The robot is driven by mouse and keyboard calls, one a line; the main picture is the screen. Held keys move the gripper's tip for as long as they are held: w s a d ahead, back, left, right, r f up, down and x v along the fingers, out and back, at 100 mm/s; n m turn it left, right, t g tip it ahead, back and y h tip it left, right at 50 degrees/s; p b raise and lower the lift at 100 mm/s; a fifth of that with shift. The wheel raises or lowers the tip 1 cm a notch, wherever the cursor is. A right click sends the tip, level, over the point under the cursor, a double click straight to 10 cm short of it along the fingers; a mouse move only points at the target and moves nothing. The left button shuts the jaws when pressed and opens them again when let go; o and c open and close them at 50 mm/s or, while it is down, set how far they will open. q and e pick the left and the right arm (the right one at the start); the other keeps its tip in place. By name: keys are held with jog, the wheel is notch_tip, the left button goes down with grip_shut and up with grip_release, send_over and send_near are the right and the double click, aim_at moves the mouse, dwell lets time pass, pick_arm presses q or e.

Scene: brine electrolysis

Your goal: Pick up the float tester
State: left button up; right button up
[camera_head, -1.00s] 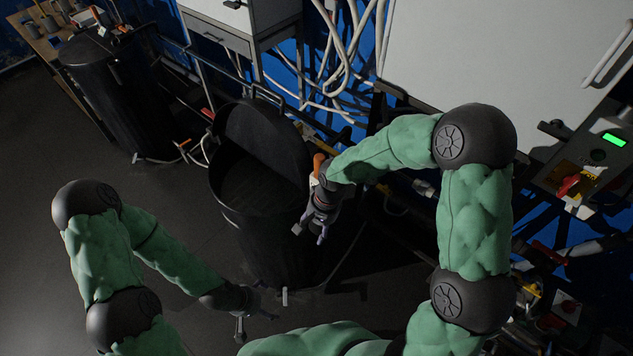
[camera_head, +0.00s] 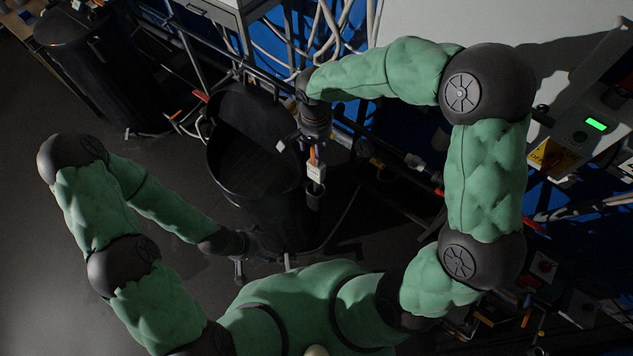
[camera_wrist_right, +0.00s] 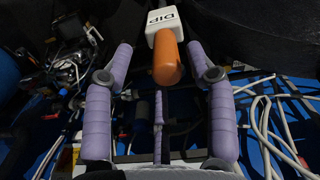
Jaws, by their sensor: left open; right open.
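The float tester has an orange handle and a white block marked "DIP". In the head view its white block (camera_head: 315,172) hangs beside the right rim of the black tank, close below my right gripper (camera_head: 316,143). In the right wrist view the orange handle (camera_wrist_right: 167,62) lies between and just beyond the open fingers of my right gripper (camera_wrist_right: 160,62), with the white block (camera_wrist_right: 172,32) farther out. I see no finger closed on it. My left gripper (camera_head: 241,268) is low, by the tank's lower left; its fingers are small and dark.
The open black tank (camera_head: 225,175) stands mid-view, and another dark tank (camera_head: 105,80) stands at the far left. Pipes, hoses and a panel with a green display (camera_head: 596,124) crowd the right. The grey floor (camera_head: 60,260) at left is clear.

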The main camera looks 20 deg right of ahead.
jog(key=shift+w+f, duration=0.65)
jog(key=shift+f, duration=0.2)
jog(key=f, duration=0.4)
jog(key=shift+s+d+p, duration=0.25)
jog(key=shift+s+p, duration=0.05)
jog(key=shift+p, duration=0.1)
jog(key=shift+w+f, duration=0.2)
jog(key=shift+f, duration=0.05)
jog(key=shift+s, duration=0.1)
jog(key=shift+c, duration=0.5)
grip_shut()
